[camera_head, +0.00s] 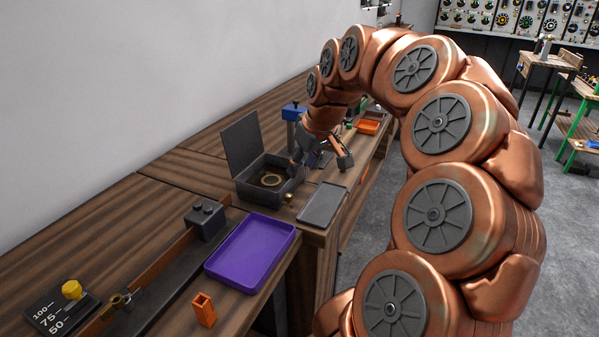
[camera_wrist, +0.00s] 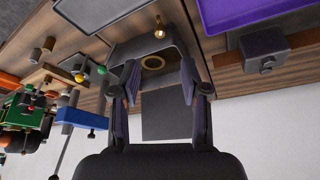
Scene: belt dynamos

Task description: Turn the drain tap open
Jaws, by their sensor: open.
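A small brass fitting, which looks like the drain tap (camera_head: 289,198), sits low at the front of an open dark grey box (camera_head: 257,192). In the wrist view the brass tap (camera_wrist: 160,30) stands out beyond the box's far wall. The box's lid (camera_head: 240,142) is raised, and a brass ring (camera_head: 271,180) lies inside. My gripper (camera_head: 320,160) is open and empty, above and beside the box on its right side. In the wrist view my gripper's fingers (camera_wrist: 160,82) are spread, with the box beyond them. The tap is apart from the fingers.
A grey tray (camera_head: 322,204) lies right of the box near the bench edge. A purple tray (camera_head: 250,252), an orange holder (camera_head: 204,309) and a grey block (camera_head: 205,218) on a rail are nearer. A blue-topped post (camera_head: 293,112) and orange tray (camera_head: 369,127) stand beyond.

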